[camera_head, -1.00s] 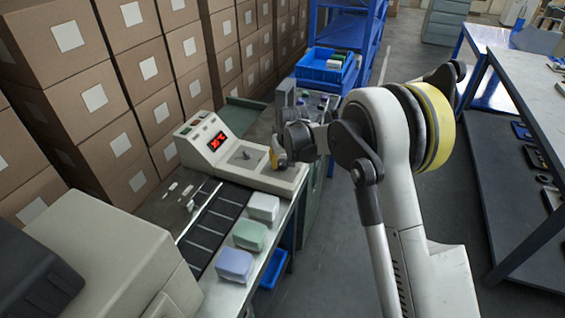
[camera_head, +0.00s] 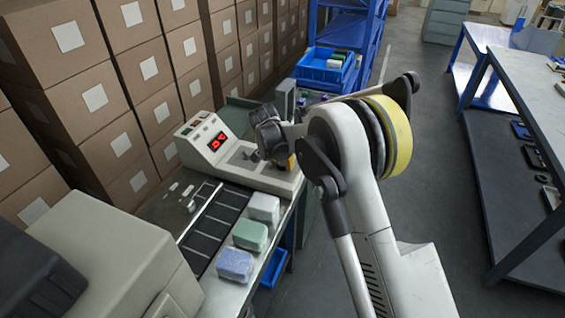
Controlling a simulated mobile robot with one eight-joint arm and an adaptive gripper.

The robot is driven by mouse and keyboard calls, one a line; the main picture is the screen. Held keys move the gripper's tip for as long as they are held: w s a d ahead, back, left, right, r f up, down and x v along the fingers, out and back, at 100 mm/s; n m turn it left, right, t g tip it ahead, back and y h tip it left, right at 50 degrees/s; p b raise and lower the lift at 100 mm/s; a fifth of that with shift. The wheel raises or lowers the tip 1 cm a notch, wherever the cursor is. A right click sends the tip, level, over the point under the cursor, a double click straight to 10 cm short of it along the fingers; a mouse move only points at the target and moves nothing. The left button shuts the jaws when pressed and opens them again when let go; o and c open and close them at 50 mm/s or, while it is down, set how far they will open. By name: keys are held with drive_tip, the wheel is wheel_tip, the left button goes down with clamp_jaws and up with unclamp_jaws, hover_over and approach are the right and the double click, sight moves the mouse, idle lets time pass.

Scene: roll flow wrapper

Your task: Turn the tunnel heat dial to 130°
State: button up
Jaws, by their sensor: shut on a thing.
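The display's digits are too small to read surely. The tunnel heat dial (camera_head: 249,156) is a small grey knob on the console's flat top, right of the display; its pointer and scale cannot be read. My gripper (camera_head: 256,154) is over the console top, at the dial and shut on it. My dark wrist covers the fingers and part of the dial.
White, green and blue packs (camera_head: 251,235) lie on the machine's near right side, beside the dark conveyor (camera_head: 212,223). Stacked cartons (camera_head: 150,70) wall the left. A blue bin (camera_head: 325,68) stands behind. Open floor (camera_head: 425,200) and a workbench (camera_head: 520,150) are on the right.

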drive_tip(key=shift+m, duration=0.7)
drive_tip(key=o, duration=1.2)
drive_tip(key=v, duration=1.2)
drive_tip(key=shift+w+a, duration=0.15)
drive_tip(key=shift+a, duration=0.05)
